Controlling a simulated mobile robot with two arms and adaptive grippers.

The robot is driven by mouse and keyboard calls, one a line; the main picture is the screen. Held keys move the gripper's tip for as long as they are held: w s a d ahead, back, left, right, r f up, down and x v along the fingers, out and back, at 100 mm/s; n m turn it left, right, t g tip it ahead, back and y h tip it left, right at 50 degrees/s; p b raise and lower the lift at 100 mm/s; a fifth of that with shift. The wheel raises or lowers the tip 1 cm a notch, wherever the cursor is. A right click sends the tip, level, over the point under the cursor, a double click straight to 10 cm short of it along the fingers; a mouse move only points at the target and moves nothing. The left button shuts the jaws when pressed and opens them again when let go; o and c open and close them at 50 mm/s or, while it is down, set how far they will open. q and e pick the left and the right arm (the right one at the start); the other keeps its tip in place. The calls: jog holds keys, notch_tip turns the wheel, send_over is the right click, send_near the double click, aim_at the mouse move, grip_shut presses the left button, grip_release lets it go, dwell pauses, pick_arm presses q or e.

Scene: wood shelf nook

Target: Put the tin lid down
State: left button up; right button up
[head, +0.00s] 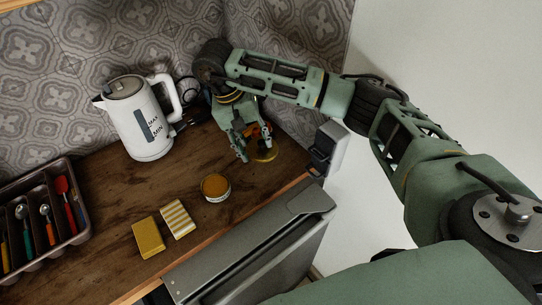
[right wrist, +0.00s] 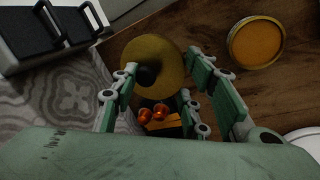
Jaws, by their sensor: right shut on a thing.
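The tin lid (head: 266,155) is a round brass-yellow disc with a dark knob, seen near the right end of the wooden counter. It also shows in the right wrist view (right wrist: 172,58). My right gripper (head: 256,152) points down and is shut on the lid, its fingers on both sides of the knob. I cannot tell whether the lid touches the counter. The open round tin (head: 215,186), with orange-yellow contents, stands apart from it, to the left and nearer the front; it also shows in the right wrist view (right wrist: 256,42). My left gripper is not in view.
A white kettle (head: 141,120) stands at the back by the tiled wall. A yellow block (head: 148,238) and a striped block (head: 178,220) lie left of the tin. A cutlery tray (head: 78,233) is at far left. A dark-and-white device (head: 325,147) stands at the right edge.

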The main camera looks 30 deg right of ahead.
aim_at(253, 150)
jog(key=shift+d+f, duration=0.1)
jog(key=shift+f, duration=0.35)
jog(key=f, duration=0.1)
jog(key=f+b, duration=0.2)
jog(key=shift+s+a+f, duration=0.2)
jog(key=shift+s+f, duration=0.1)
jog(key=shift+s, duration=0.05)
jog(key=shift+f+b, duration=0.35)
notch_tip(253, 150, down, 4)
jog(key=shift+w+d+b, duration=0.1)
jog(key=shift+b, duration=0.95)
jog(key=shift+f, duration=0.3)
jog(key=shift+f+b, duration=0.55)
jog(key=shift+b, duration=0.15)
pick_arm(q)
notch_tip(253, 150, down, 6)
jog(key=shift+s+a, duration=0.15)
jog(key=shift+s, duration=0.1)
pick_arm(e)
jog(key=o, duration=1.1)
jog(key=shift+c, duration=0.2)
